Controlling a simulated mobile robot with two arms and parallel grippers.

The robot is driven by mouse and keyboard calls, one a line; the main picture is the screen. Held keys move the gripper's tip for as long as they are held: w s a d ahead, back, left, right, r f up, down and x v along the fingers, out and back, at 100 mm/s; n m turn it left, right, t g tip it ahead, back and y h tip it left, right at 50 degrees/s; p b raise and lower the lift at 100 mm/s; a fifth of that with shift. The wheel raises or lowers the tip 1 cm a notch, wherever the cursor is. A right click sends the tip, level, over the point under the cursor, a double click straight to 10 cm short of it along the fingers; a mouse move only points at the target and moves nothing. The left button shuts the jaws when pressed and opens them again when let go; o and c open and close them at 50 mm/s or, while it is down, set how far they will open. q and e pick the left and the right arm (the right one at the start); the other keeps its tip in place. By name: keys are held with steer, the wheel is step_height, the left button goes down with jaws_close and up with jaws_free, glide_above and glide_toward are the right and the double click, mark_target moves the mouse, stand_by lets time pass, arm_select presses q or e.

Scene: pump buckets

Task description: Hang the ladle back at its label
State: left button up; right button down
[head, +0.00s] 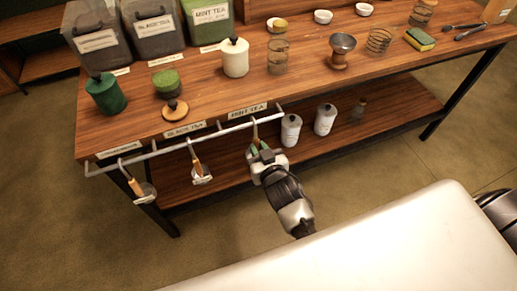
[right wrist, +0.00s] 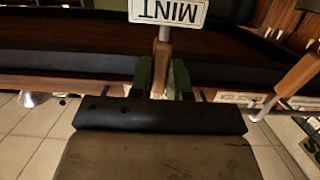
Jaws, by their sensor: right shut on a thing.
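My right gripper (head: 257,149) is at the right end of the rail (head: 228,130) on the table's front edge, below the "MINT TEA" label (head: 247,111). It is shut on the ladle (head: 255,129), whose metal stem rises to the rail; I cannot tell whether it is hooked on. In the right wrist view, the wooden ladle handle (right wrist: 161,62) stands between the green fingers (right wrist: 160,78), under an upside-down "MINT" label (right wrist: 166,10). The ladle's lower end is hidden. Two other ladles hang further left, one (head: 198,172) by "BLACK TEA" (head: 186,131), one (head: 137,187) at the left end.
Tea bins (head: 152,27), a green jar (head: 105,94), a white jar (head: 235,58) and bowls stand on the table (head: 330,85). White canisters (head: 291,130) stand on the lower shelf. A pale surface (head: 400,240) fills the front right. The left floor is clear.

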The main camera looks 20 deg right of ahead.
steer(key=c, duration=1)
jaws_free()
steer(key=v, duration=1.1)
steer(key=s+a+f+n+g+y+p, duration=0.1)
steer(key=s+f+g+p, duration=0.25)
steer(key=f, duration=0.65)
steer(key=s+f+n+g+p, duration=0.1)
steer(key=s+f+g+p, duration=0.3)
steer(key=f, duration=0.7)
steer(key=s+d+f+g, duration=0.2)
steer(key=s+f, duration=0.2)
steer(key=s, duration=0.3)
steer(key=s+d+f+g+h+p, duration=0.1)
steer(key=s+d+f+g, duration=0.1)
steer(key=s, duration=0.5)
steer(key=s+d+f+g, duration=0.3)
steer(key=s+f, duration=0.3)
steer(key=s, duration=0.2)
steer(key=shift+d+h+p, duration=0.3)
steer(key=shift+d+p, duration=0.05)
steer(key=shift+d, duration=0.4)
